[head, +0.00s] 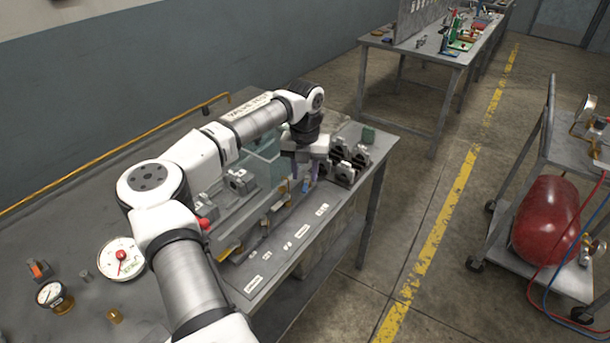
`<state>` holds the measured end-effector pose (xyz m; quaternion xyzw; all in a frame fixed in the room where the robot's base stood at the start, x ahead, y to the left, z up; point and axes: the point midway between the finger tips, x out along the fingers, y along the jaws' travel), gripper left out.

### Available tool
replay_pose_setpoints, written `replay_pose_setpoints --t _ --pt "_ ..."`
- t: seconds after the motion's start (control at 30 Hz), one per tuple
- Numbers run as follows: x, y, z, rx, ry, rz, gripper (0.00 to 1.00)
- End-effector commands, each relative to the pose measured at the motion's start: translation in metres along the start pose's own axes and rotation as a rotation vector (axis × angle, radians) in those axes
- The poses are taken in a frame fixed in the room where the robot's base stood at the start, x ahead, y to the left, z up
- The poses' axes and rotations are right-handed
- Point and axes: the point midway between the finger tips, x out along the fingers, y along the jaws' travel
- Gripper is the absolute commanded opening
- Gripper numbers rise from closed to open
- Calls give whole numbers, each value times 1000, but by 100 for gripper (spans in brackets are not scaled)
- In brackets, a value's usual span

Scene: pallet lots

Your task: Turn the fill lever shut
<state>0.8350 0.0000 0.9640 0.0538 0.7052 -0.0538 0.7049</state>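My gripper (306,170) points down over the right part of the workbench (285,268), at the front of a grey-green fixture (262,165). A small blue piece (306,185) shows just below the fingertips; it may be the fill lever, but it is too small to tell. I cannot tell whether the fingers touch it or how far apart they are. A red knob (205,224) shows beside my forearm, with part of its mounting hidden. My arm covers much of the bench's middle.
Black clamp-like blocks (348,165) stand close to the right of my gripper. Gauges (121,258) and small fittings lie on the bench at left. A cart with a red tank (546,222) stands at right. Floor between bench and cart is clear.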

Motion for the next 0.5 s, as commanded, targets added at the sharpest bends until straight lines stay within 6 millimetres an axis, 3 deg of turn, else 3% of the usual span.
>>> replay_pose_setpoints --t 0.2,0.5 --pt "25 0 0 0 0 -1 34" --pt "33 0 0 1 0 0 34"
